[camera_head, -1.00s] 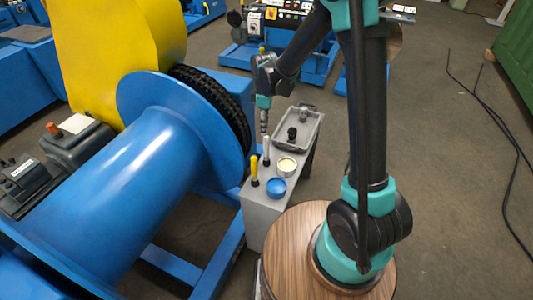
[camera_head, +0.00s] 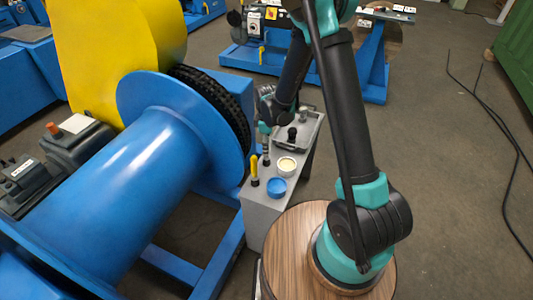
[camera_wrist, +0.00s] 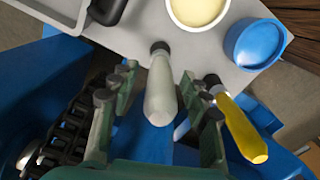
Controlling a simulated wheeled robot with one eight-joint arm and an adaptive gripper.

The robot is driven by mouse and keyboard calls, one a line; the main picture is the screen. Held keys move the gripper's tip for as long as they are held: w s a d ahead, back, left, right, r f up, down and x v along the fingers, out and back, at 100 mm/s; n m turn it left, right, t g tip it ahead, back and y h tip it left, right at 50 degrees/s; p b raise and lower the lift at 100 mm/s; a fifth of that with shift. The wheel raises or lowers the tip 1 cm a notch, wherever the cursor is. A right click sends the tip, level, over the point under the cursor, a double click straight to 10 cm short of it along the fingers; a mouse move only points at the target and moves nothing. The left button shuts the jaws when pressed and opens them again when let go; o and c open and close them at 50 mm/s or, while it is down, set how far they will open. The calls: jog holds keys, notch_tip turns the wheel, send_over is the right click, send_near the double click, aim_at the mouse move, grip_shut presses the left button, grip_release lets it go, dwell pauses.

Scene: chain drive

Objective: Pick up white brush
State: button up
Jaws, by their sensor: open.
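The white brush (camera_wrist: 162,92) stands on the grey table (camera_wrist: 140,30) in the wrist view, its pale handle toward the camera and its dark end at the table. My gripper (camera_wrist: 158,84) is open, with its green and black fingers on either side of the handle and gaps on both sides. In the head view my gripper (camera_head: 265,153) is above the table, and I cannot make out the white brush clearly behind it.
A yellow brush (camera_wrist: 240,127) stands close to the right finger. A cream-filled bowl (camera_wrist: 198,8) and a blue pot (camera_wrist: 254,43) are nearby. A grey tray (camera_head: 310,138) lies behind. A large blue drum (camera_head: 150,165) and a black chain (camera_wrist: 65,135) are to the left.

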jog(key=shift+c, duration=0.3)
grip_shut()
jog(key=shift+r, duration=0.1)
notch_tip(320, 180, up, 20)
dwell(0.8)
